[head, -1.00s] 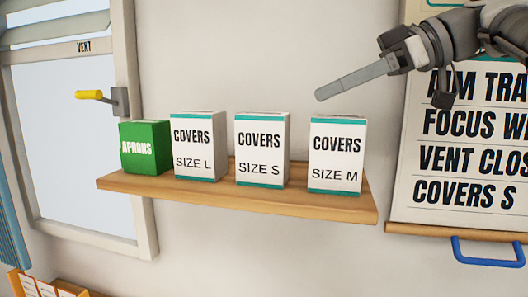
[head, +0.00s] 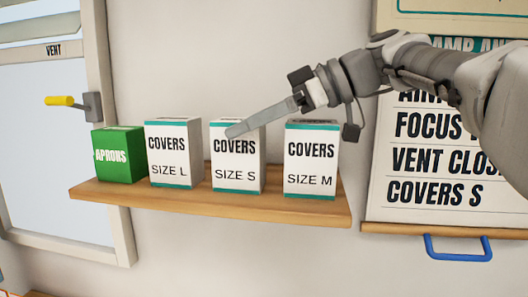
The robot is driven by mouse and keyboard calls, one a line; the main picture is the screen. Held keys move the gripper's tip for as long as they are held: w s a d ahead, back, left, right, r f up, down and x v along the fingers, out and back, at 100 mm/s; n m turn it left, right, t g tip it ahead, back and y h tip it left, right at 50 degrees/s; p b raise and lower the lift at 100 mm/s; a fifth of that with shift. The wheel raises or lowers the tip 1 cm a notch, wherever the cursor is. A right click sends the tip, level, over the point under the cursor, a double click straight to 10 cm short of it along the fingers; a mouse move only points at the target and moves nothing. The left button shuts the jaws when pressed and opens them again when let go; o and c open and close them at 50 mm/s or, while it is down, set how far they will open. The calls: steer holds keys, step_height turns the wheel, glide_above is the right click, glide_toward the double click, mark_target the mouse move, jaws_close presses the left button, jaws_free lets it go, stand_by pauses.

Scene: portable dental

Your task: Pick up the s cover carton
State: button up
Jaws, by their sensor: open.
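The s cover carton (head: 236,172) is a white box with teal bands, marked "COVERS SIZE S". It stands upright on the wooden shelf (head: 210,203), between the size L carton (head: 174,160) and the size M carton (head: 311,165). My gripper (head: 232,131) reaches in from the right, and its tip overlaps the top of the s cover carton in the head view. The fingers show side-on, one in front of the other. The gripper is open and holds nothing. I cannot tell whether it touches the carton.
A green aprons box (head: 119,156) stands at the shelf's left end. A window with a yellow-handled lever (head: 60,101) is at the left. A poster (head: 440,215) with a blue handle (head: 458,247) below it hangs at the right. The wall above the left cartons is clear.

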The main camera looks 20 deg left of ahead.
jaws_close()
stand_by(0.4)
steer(key=shift+r, duration=0.15)
steer(key=shift+r, duration=4.8)
steer(key=shift+s+r, duration=0.1)
